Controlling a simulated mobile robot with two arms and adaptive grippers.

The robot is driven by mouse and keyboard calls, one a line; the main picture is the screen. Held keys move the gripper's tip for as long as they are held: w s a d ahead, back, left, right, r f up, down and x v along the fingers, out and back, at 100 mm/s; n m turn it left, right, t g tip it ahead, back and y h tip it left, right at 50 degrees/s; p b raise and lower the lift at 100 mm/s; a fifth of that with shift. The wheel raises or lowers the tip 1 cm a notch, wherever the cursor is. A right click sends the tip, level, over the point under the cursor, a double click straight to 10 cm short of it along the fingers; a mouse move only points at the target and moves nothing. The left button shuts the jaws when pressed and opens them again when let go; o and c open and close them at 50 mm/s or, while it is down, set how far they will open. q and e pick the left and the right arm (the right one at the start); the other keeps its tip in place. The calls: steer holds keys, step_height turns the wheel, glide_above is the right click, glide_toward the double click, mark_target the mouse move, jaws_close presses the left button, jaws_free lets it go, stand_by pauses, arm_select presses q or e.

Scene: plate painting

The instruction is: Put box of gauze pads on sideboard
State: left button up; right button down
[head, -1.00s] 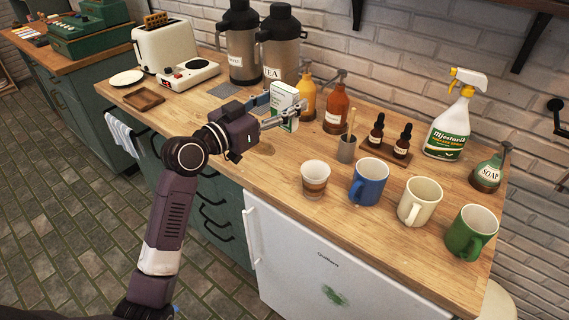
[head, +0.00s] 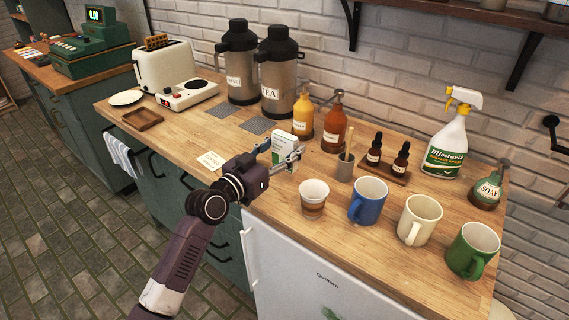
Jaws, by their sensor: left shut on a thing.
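The box of gauze pads (head: 283,148) is a small white box with a green patch. My left gripper (head: 282,156) is shut on it, with a finger on either side. The box is upright at the wooden top of the sideboard (head: 205,133), in front of the syrup bottles. Its lower edge is partly hidden by the gripper, so I cannot tell whether it touches the wood. My right gripper is not in view.
A paper cup (head: 313,199) and a blue mug (head: 368,200) stand to the right of the box. A stirrer holder (head: 345,168) and an amber bottle (head: 334,127) are close behind. A small card (head: 211,160) lies to the left. The wood left of the gripper is mostly clear.

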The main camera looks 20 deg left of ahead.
arm_select(q)
step_height(320, 180, down, 4)
steer(key=shift+f+b, duration=0.15)
steer(key=shift+b, duration=0.25)
steer(key=shift+f, duration=0.45)
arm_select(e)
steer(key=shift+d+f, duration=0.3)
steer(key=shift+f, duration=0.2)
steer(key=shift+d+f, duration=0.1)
arm_select(q)
steer(key=o, duration=0.9)
steer(key=shift+o, duration=0.2)
steer(key=shift+s, duration=0.1)
steer(key=b+v, duration=0.1)
steer(key=v, duration=0.9)
steer(key=shift+s+a+b, duration=0.15)
steer(key=shift+b, duration=0.25)
steer(key=shift+s+a+r, duration=0.15)
steer(key=shift+s+a, duration=0.05)
steer(key=shift+s, duration=0.5)
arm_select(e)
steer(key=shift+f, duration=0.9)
